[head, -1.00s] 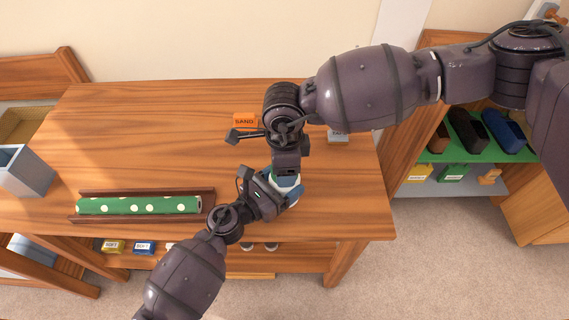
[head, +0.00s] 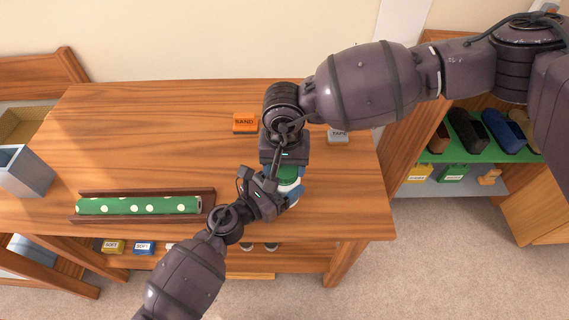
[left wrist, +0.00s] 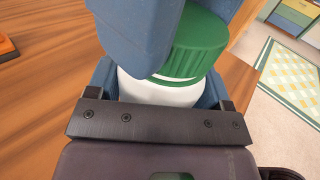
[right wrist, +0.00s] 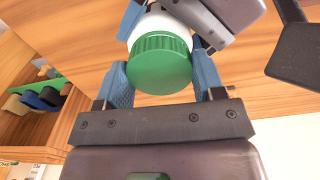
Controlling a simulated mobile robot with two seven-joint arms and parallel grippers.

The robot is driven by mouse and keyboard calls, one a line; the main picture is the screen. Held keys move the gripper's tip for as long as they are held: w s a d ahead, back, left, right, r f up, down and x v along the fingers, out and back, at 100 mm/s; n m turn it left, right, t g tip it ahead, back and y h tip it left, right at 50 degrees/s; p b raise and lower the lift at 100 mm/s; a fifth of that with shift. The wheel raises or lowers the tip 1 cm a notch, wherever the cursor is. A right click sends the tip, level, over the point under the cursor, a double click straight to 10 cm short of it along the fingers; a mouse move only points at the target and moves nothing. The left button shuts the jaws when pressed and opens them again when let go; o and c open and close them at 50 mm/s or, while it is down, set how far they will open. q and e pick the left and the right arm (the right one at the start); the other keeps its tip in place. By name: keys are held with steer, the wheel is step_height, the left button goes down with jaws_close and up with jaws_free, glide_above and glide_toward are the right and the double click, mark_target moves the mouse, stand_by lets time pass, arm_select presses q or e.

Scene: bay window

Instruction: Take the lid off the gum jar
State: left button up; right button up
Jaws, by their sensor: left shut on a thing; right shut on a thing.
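The gum jar has a white body (left wrist: 155,93) and a ribbed green lid (right wrist: 162,66). My left gripper (head: 284,192) is shut on the jar's white body from the side. My right gripper (head: 287,170) comes from above, with its blue fingers shut on either side of the lid. The lid is at the jar's mouth; I cannot tell whether it is loose. The grippers hide much of the jar.
A green dotted roll (head: 138,205) lies in a brown holder on the wooden table (head: 170,140). An orange sand block (head: 245,122) and a grey box (head: 338,136) stand behind the grippers. A grey bin (head: 24,171) stands at left. The table's middle is clear.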

mark_target(285, 167)
steer(key=n, duration=0.9)
steer(key=shift+r, duration=0.5)
steer(key=shift+r, duration=0.35)
steer(key=shift+r, duration=0.3)
stand_by(0.5)
steer(key=shift+r, duration=2)
arm_select(q)
steer(key=o, duration=1.7)
steer(key=shift+o, duration=0.2)
